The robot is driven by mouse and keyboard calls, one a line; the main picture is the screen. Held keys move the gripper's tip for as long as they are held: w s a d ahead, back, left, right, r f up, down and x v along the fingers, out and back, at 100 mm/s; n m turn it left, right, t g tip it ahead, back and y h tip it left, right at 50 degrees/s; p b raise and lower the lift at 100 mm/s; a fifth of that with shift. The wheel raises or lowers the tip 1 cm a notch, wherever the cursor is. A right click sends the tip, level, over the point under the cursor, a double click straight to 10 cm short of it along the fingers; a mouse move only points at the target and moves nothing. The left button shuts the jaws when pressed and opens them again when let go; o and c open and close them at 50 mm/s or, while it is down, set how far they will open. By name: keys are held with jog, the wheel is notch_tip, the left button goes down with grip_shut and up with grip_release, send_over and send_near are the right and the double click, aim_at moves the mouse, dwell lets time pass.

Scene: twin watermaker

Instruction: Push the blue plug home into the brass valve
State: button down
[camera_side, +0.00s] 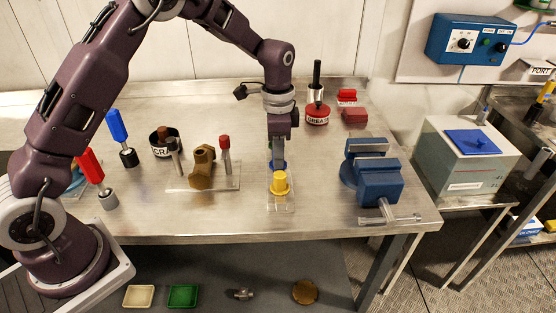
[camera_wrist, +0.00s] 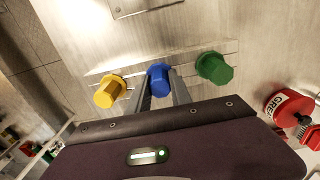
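The blue plug (camera_wrist: 158,79) stands between a yellow plug (camera_wrist: 109,92) and a green plug (camera_wrist: 214,68) on a clear strip. My gripper (camera_wrist: 160,86) has one finger on each side of the blue plug. I cannot tell whether the fingers touch it. In the side view my gripper (camera_side: 278,154) points down behind the yellow plug (camera_side: 279,184) and mostly hides the blue plug. The brass valve (camera_side: 202,168) stands on a clear plate left of the gripper, apart from it.
Red-topped (camera_side: 225,148) and dark-topped (camera_side: 174,152) posts flank the valve. A blue vise (camera_side: 375,180) stands to the right. A red grease tin (camera_side: 317,114) is behind the gripper. A dark scrap pot (camera_side: 158,146) stands left of the valve. Bare table lies along the front edge.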

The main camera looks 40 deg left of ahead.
notch_tip(320, 180, up, 10)
jog(key=c, duration=1.8)
grip_release()
grip_shut()
jog(key=shift+r, duration=0.4)
jog(key=s+a, duration=1.2)
jog(key=a, duration=0.1)
jog(key=shift+s+a+r, duration=0.2)
jog(key=shift+s+r, duration=0.2)
jog(key=shift+r, duration=0.05)
